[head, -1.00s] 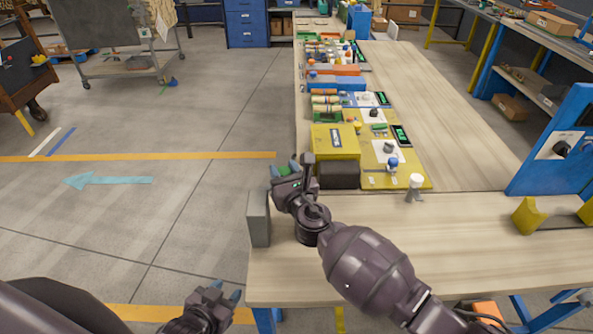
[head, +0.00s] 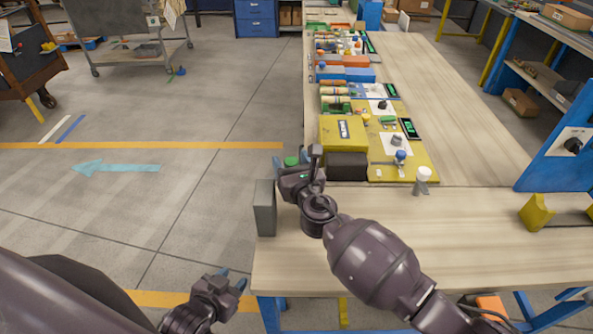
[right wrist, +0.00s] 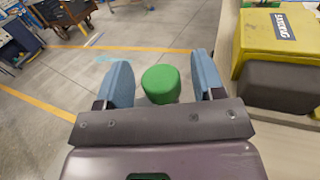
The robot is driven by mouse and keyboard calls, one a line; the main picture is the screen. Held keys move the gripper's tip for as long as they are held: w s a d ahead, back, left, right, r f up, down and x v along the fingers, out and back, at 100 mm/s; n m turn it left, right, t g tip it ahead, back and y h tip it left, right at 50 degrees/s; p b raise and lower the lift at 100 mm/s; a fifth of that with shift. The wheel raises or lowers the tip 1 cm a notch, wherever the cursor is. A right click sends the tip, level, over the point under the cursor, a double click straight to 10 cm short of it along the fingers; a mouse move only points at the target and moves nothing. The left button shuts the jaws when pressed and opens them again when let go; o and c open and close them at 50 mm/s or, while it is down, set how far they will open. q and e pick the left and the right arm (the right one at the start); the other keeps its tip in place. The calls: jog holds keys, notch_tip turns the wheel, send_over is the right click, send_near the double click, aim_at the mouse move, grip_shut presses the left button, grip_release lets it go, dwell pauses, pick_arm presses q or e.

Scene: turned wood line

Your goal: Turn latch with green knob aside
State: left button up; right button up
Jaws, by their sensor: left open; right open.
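The green knob (head: 291,161) shows at the left edge of the bench, just beyond my right gripper (head: 296,163). In the right wrist view the green knob (right wrist: 161,84) is a round green cap between the two blue fingers of my right gripper (right wrist: 161,88), with space on both sides. That gripper is open. The latch under the knob is hidden. My left gripper (head: 233,279) is open and empty, low in the head view, over the floor left of the bench.
A grey block (head: 265,208) stands at the bench's left edge beside my right wrist. A yellow box (head: 343,133) and a dark block (head: 346,166) lie right of the gripper. A white-capped peg (head: 423,181) stands farther right. The near bench top is mostly clear.

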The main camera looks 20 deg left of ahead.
jog(key=p+v, duration=0.1)
jog(key=v, duration=0.9)
jog(key=shift+s+d, duration=0.2)
jog(key=shift+s, duration=0.05)
jog(key=shift+w, duration=0.1)
